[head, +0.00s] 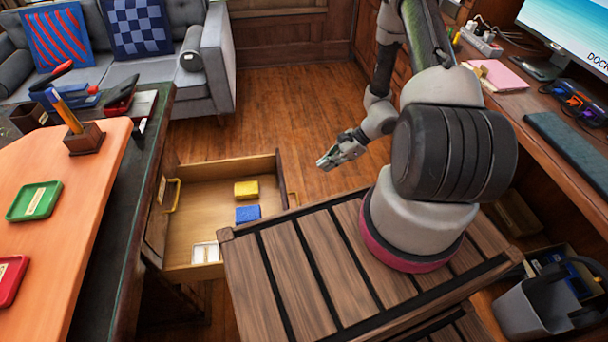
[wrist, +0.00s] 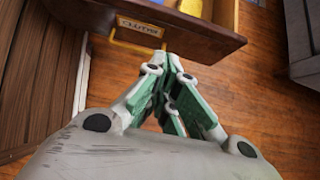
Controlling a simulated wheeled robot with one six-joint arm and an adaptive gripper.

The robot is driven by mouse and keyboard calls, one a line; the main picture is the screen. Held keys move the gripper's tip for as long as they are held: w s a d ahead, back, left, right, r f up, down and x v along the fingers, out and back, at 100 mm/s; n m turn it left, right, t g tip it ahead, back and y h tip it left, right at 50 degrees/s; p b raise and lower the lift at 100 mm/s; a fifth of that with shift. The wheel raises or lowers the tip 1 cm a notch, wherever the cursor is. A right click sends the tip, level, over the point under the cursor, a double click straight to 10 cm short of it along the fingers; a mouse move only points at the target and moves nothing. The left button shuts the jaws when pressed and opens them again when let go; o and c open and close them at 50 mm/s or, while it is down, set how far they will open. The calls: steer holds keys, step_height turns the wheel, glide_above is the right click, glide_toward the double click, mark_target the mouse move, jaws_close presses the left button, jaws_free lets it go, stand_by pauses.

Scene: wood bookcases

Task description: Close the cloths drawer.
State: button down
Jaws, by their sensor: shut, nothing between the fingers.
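The open drawer (head: 190,183) sticks out to the right from under the dark desk in the head view. A yellow cloth (head: 246,190), a blue cloth (head: 248,214) and a white item (head: 205,253) lie in it. Its front panel (wrist: 195,38) crosses the top of the wrist view, with a yellow-framed label (wrist: 140,27) and a yellow bar handle (wrist: 80,75). My gripper (head: 326,162) is outside the drawer, on its front side. The fingers (wrist: 168,68) are together and empty, close to the panel. I cannot tell whether they touch it.
A slatted wooden top (head: 300,270) stands close at the drawer's near right corner. The desk top (head: 110,200) is at left, with trays and a pen holder (head: 84,138). Wood floor (head: 260,110) is free beyond the drawer, up to the grey sofa (head: 215,60).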

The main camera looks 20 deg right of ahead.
steer(key=x, duration=0.4)
steer(key=a+r+x, duration=0.1)
steer(key=x, duration=0.3)
steer(key=a+r+x, duration=0.1)
steer(key=x, duration=0.3)
steer(key=shift+w+a+f, duration=0.15)
steer(key=shift+w, duration=0.05)
steer(key=shift+a, duration=0.15)
steer(key=w+a, duration=0.3)
steer(key=a, duration=1.3)
steer(key=w+a, duration=0.3)
steer(key=a, duration=1.4)
steer(key=shift+w, duration=0.35)
